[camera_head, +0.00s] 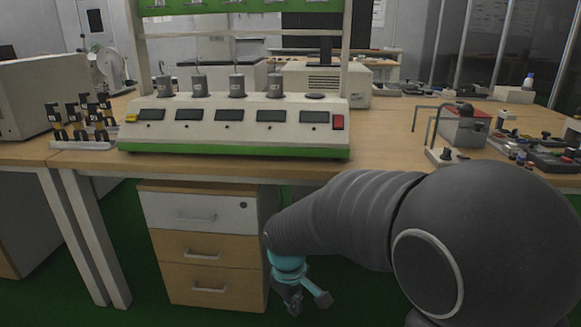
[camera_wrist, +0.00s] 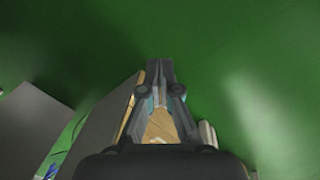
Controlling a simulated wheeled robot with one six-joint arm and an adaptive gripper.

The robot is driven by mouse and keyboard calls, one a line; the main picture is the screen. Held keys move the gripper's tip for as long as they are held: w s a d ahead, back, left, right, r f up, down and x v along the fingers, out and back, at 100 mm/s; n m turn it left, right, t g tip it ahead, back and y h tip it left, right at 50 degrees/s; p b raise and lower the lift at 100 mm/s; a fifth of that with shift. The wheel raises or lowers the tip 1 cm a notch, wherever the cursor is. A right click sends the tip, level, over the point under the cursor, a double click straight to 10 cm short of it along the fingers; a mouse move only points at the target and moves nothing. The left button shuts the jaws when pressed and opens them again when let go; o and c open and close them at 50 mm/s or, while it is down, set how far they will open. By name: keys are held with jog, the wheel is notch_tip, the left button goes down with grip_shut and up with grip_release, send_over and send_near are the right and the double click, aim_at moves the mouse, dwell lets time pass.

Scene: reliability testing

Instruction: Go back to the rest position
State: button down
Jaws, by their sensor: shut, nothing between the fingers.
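My arm reaches across the lower right of the head view. No object is held.
A wooden table (camera_head: 385,150) bears a white and green tester (camera_head: 240,125) with several weights on it. A rack of black and yellow parts (camera_head: 82,125) stands at left. Switches and devices (camera_head: 465,125) crowd the right side. Green floor lies open below.

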jog(key=s+d+r+m+t, duration=0.4)
jog(key=s+d+r+m, duration=0.5)
jog(key=s+d+r, duration=0.5)
jog(key=shift+s+d+r+t+y, duration=0.25)
jog(key=shift+s+d+t+y, duration=0.2)
jog(key=shift+s, duration=1.1)
